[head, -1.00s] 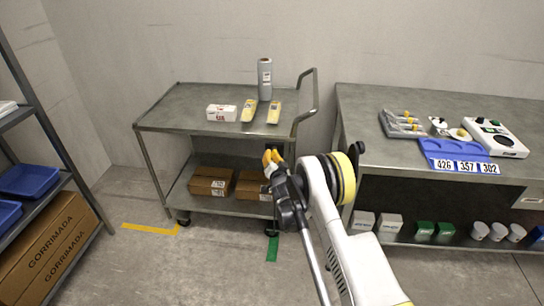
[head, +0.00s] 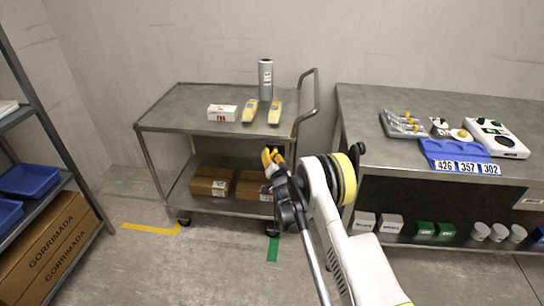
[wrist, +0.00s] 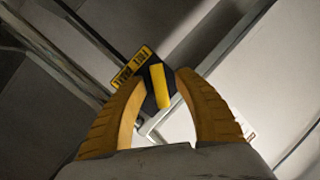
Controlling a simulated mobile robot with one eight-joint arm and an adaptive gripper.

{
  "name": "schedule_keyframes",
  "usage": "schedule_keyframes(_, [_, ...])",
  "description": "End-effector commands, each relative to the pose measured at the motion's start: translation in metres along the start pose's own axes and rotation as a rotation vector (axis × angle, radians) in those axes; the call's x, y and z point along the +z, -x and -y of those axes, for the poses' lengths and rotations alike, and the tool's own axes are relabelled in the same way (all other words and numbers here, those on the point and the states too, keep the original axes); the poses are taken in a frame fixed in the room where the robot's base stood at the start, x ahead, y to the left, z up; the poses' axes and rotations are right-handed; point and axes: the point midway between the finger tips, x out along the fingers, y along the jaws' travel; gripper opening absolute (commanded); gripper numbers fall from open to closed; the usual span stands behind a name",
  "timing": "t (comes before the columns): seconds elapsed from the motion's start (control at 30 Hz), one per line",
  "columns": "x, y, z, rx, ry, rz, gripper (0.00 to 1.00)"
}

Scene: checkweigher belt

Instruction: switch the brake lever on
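The brake lever (wrist: 160,88) shows in the wrist view as a yellow bar on a dark block, beside a yellow-and-black label (wrist: 131,68) whose lettering I cannot read surely. My gripper (wrist: 165,78) has its two yellow fingers apart, one on each side of the lever in the picture. I cannot tell whether either finger touches it. In the head view my gripper (head: 272,156) is at the right end of the grey cart (head: 190,104), below its top shelf. The lever is not distinguishable there.
On the cart stand a white box (head: 222,113), a grey roll (head: 265,79) and two yellow-labelled items. Cardboard boxes (head: 212,182) lie on its lower shelf. A bench (head: 380,97) stands close at right, a rack (head: 60,140) at left. Floor at front left is clear.

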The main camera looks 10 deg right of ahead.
Motion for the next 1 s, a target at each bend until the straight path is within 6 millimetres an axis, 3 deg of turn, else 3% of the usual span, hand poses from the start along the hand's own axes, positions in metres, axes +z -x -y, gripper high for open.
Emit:
schedule_keyframes(0.5, [0.000,0.071,0.000,0.000,0.000,0.000,0.38])
schedule_keyframes(1.0, [-0.001,0.074,0.001,0.001,0.001,0.001,0.38])
